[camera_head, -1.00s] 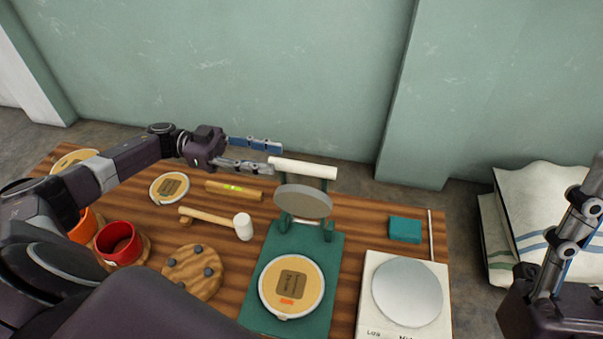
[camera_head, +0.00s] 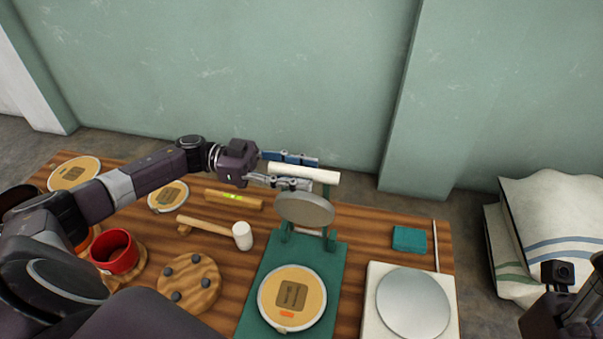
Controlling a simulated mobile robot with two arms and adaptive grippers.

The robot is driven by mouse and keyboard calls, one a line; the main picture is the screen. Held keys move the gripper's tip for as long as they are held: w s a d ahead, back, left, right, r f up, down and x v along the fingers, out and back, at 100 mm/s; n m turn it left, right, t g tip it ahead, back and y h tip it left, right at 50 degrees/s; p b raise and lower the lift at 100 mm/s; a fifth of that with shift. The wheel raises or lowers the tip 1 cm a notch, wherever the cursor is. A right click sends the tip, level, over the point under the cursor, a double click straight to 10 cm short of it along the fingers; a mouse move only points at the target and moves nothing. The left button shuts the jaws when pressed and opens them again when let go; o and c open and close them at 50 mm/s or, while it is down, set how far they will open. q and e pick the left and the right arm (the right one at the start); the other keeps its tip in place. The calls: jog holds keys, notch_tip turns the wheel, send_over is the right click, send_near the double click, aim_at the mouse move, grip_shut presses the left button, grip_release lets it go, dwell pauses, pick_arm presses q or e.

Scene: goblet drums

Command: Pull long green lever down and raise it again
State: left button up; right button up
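A green press (camera_head: 257,300) stands on the table with its lever raised. The lever ends in a white crossbar handle (camera_head: 318,174), and a round grey plate (camera_head: 305,210) hangs tilted beneath it. A round drum head with a label (camera_head: 292,297) lies on the press base. My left gripper (camera_head: 302,172) is at the handle, with one finger behind it and one in front. The fingers are apart, and I see no clear grip on the handle. My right gripper (camera_head: 570,300) is at the lower right edge, cut off by the frame, and its fingers are hard to make out.
A mallet (camera_head: 215,229), a spirit level (camera_head: 233,199), a red cup (camera_head: 115,252) and a wooden disc with knobs (camera_head: 190,283) lie on the left. A scale (camera_head: 412,302) and a teal block (camera_head: 409,239) are on the right. White sacks (camera_head: 555,225) lie beyond the table.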

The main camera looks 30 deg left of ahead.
pick_arm(q)
grip_shut()
dwell(0.5)
